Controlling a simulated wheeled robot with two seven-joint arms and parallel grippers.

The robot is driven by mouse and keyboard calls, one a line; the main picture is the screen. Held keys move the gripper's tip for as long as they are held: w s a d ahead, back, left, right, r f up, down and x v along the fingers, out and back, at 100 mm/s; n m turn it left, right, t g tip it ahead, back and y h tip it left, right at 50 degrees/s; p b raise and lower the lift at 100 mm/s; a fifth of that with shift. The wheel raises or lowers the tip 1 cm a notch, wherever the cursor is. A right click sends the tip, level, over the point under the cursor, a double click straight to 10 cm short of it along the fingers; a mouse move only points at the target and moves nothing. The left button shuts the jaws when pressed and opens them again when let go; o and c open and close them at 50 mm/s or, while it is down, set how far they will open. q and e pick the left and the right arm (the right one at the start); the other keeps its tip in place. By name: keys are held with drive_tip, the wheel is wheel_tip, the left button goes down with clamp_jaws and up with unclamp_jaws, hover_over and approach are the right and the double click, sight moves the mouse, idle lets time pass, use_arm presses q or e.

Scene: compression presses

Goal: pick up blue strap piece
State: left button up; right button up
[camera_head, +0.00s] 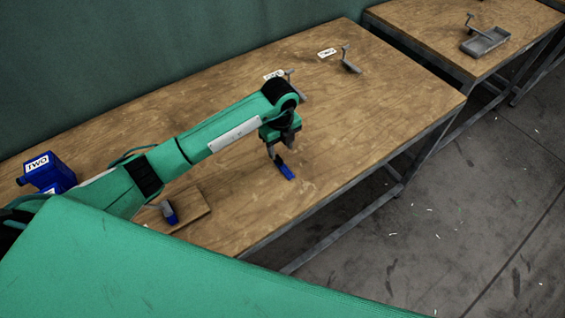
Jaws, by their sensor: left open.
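The blue strap piece (286,171) lies on the wooden table in the middle of the view, a small blue strip with a dark end. My left gripper (275,156) is open and points down right over its dark upper end. The fingers partly hide that end, and I cannot tell whether they touch it. My right gripper is not in view.
A blue block marked "TWO" (48,173) stands at the table's left. A small wooden board (195,212) with a blue-and-grey piece (170,214) lies near the front edge. Grey metal parts (349,62) stand at the back. A second table (420,25) holds a grey tray (486,42).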

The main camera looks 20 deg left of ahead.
sight(280, 158)
use_arm(q)
drive_tip(key=shift+s+f+p, duration=0.15)
drive_tip(key=shift+f+p, duration=0.3)
drive_tip(key=shift+f, duration=0.05)
drive_tip(key=shift+s+f+p, duration=0.15)
drive_tip(key=shift+f+p, duration=0.25)
drive_tip(key=shift+f, duration=0.1)
wheel_tip(280, 158, down, 2)
drive_tip(key=shift+f+p, duration=0.2)
drive_tip(key=shift+p, duration=0.15)
drive_tip(key=shift+f, duration=0.5)
clamp_jaws()
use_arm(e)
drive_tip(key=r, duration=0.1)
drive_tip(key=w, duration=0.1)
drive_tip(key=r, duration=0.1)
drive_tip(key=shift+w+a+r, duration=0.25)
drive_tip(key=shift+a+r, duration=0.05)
